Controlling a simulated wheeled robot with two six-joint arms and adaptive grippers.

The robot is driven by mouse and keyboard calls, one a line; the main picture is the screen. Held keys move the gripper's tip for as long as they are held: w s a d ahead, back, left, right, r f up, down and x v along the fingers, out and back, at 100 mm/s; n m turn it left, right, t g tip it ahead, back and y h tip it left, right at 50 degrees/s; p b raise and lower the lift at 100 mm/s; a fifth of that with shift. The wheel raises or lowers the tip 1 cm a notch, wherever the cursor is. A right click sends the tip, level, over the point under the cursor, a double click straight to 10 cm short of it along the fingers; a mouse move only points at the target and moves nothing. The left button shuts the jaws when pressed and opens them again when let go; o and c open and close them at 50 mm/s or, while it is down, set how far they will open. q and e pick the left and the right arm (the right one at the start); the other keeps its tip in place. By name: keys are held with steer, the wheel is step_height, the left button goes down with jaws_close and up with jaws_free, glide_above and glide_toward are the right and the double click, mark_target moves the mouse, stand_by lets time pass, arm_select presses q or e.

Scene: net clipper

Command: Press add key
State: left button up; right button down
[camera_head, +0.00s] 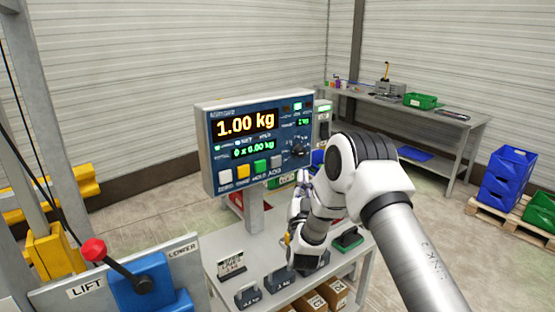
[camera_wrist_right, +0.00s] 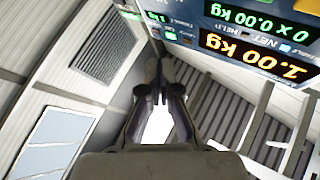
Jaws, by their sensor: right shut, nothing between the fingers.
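The scale's display panel (camera_head: 207,150) stands on a post and reads 1.00 kg and 0 x 0.00 kg. Its bottom row has a white, a yellow and a green key, then the grey ADD key (camera_head: 275,161) at the right end. My right gripper (camera_head: 301,180) is partly hidden by its own wrist and sits just right of and below the ADD key, apart from it as far as I can tell. In the right wrist view its fingers (camera_wrist_right: 160,70) are shut and empty, near the upside-down panel (camera_wrist_right: 215,40). The ADD key does not show there. My left gripper is out of view.
Below is a grey table (camera_head: 225,293) with dark weights (camera_head: 248,295) and cardboard boxes (camera_head: 312,302) underneath. A lift lever with a red knob (camera_head: 94,249) stands at the lower left. A workbench (camera_head: 455,118) and blue crates (camera_head: 508,172) are at the back right.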

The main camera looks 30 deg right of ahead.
mark_target(276, 162)
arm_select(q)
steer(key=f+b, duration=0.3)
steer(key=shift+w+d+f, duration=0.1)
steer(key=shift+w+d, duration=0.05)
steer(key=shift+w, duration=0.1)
arm_select(e)
steer(key=w, duration=0.9)
steer(key=shift+w+a+f, duration=0.15)
steer(key=shift+w+f, duration=0.2)
steer(key=shift+f, duration=0.05)
steer(key=shift+w+f, duration=0.1)
arm_select(q)
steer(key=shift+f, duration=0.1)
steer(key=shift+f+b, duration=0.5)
steer(key=shift+b, duration=0.15)
arm_select(e)
steer(key=shift+w, duration=0.4)
